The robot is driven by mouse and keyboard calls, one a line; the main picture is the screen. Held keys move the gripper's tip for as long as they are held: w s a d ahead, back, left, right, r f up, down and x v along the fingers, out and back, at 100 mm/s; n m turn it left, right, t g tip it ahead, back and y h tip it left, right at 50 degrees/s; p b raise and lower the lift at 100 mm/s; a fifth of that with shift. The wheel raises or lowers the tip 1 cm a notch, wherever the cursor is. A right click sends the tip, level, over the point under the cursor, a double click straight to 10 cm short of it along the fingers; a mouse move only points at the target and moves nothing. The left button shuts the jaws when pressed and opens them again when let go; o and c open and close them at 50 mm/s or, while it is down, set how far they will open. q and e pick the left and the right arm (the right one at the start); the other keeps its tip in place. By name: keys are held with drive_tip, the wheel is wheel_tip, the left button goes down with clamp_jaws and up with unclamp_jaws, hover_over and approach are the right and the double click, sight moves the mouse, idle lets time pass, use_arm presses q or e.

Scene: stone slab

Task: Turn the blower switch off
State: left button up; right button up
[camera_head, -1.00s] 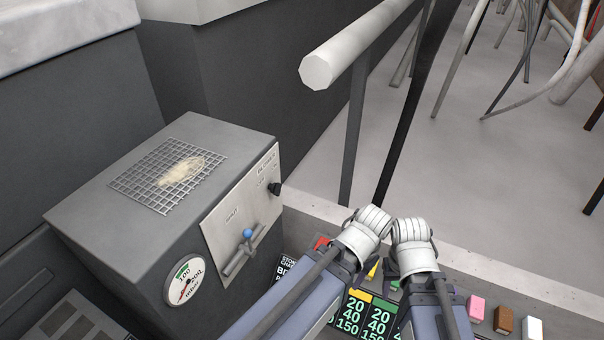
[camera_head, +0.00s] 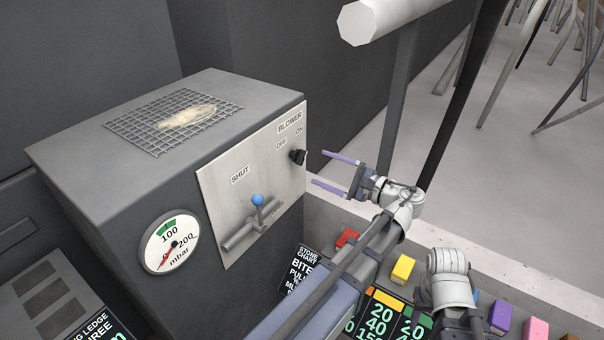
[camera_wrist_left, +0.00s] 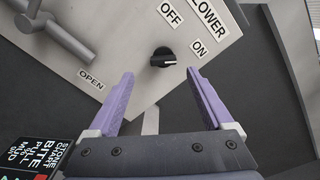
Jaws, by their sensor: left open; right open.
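The blower switch (camera_head: 297,157) is a small black knob on the light metal panel (camera_head: 222,196) of a grey box, below the labels BLOWER, OFF and ON. In the left wrist view the knob (camera_wrist_left: 162,58) has a pale mark on its side towards the ON label (camera_wrist_left: 199,47); the OFF label (camera_wrist_left: 170,13) is above it. My left gripper (camera_head: 332,171) is open and empty, its purple fingers pointing at the panel, apart from the knob. In the wrist view the knob lies beyond and between the fingertips. The right arm shows at lower right; its gripper fingers are out of view.
A pressure gauge (camera_head: 170,243) is on the box front. Coloured blocks, such as a yellow one (camera_head: 403,268), lie at right. A pale rail (camera_head: 385,18) stands behind.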

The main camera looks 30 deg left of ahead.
sight(303, 159)
use_arm(q)
drive_tip(key=a, duration=0.8)
drive_tip(key=shift+w+r, duration=0.2)
drive_tip(key=shift+w, duration=0.2)
clamp_jaws()
idle(0.5)
